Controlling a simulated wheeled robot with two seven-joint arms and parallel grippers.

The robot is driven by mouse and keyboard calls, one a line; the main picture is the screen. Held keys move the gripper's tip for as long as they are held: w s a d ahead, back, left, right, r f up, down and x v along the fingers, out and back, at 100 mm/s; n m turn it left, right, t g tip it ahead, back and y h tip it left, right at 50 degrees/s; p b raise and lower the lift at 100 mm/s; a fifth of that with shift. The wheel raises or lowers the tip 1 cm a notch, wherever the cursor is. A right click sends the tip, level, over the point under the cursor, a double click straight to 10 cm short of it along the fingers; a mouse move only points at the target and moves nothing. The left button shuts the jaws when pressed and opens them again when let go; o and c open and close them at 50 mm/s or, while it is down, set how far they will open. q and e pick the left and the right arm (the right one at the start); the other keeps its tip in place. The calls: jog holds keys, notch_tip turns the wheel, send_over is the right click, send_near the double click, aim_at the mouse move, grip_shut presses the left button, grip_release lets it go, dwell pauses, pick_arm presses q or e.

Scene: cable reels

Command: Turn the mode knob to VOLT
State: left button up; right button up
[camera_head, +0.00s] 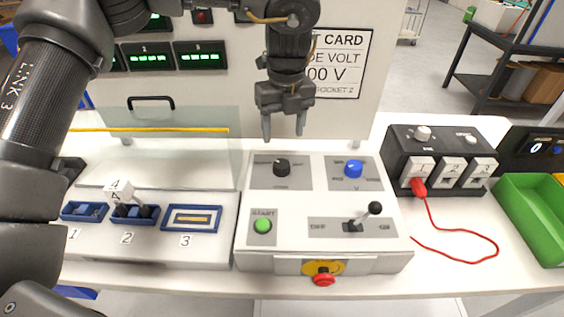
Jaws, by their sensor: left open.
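The control box (323,258) stands at the front middle of the bench. A black knob (281,168) sits on its upper left plate and a blue knob (353,169) on its upper right plate. The label print around both knobs is too small to read, so I cannot tell which is the mode knob or where it points. My left gripper (284,138) hangs above and behind the black knob, pointing down, open and empty, apart from the knob. A card (342,62) behind it reads "CARD", "VOLT" and "00 V", partly hidden by my arm. My right gripper is not in view.
The box also carries a green button (263,226), a black lever (374,209) and a red stop button (323,279). Numbered sockets and a clear panel (160,150) stand left. A black socket unit (440,160) with a red cable and a green bin (535,215) stand right.

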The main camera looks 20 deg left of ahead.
aim_at(281, 163)
pick_arm(q)
jog(key=f, duration=0.5)
jog(key=f+p, duration=0.1)
jog(key=f, duration=0.3)
jog(key=shift+s+a+f, duration=0.1)
jog(key=shift+a+f, duration=0.1)
jog(key=shift+f, duration=0.2)
jog(key=c, duration=1)
jog(key=shift+m, duration=0.4)
jog(key=m+p, duration=0.1)
jog(key=m, duration=0.3)
jog(key=shift+m, duration=0.4)
jog(key=m, duration=0.6)
